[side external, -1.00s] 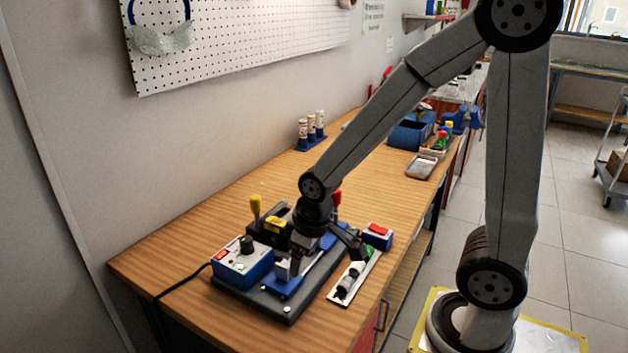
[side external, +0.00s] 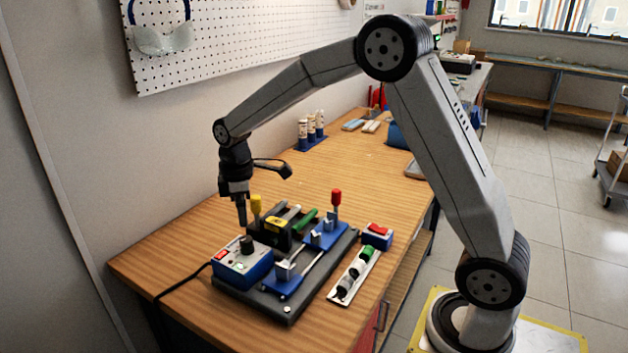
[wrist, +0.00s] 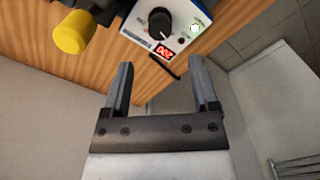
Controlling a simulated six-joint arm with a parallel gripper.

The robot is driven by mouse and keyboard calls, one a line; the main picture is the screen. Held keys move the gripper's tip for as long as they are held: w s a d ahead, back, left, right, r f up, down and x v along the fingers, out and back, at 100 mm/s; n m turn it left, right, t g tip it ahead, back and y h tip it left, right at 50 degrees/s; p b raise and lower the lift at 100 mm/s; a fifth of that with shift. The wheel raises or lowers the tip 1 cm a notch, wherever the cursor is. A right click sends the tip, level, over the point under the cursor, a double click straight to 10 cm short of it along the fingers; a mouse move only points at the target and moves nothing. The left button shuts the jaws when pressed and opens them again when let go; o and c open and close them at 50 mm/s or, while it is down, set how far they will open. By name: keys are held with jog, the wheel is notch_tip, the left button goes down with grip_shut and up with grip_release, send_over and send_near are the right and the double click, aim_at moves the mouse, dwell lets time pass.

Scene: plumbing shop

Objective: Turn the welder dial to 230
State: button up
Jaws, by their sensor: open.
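The welder (side external: 242,262) is a blue box with a white top panel at the table's front left; it also shows at the top of the wrist view (wrist: 199,47). Its black dial (side external: 246,245) sits on the panel and is clear in the wrist view (wrist: 160,22), with a white pointer mark. Beside it, a red display (wrist: 164,52) seems to read 200, and a green light (wrist: 195,28) is lit. My gripper (side external: 241,222) is open and empty, pointing down above and behind the welder. In the wrist view the fingertips (wrist: 160,64) are spread, apart from the dial.
A dark fixture plate (side external: 287,312) with blue clamps adjoins the welder. A yellow-knobbed lever (side external: 256,205) stands close to my gripper, and a red-knobbed lever (side external: 336,198) farther right. A white parts tray (side external: 340,299) lies at the right. A black cable (side external: 180,286) runs left.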

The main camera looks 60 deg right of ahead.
aim_at(246, 239)
jog(key=shift+f, duration=0.1)
jog(key=shift+f, duration=3.8)
grip_shut()
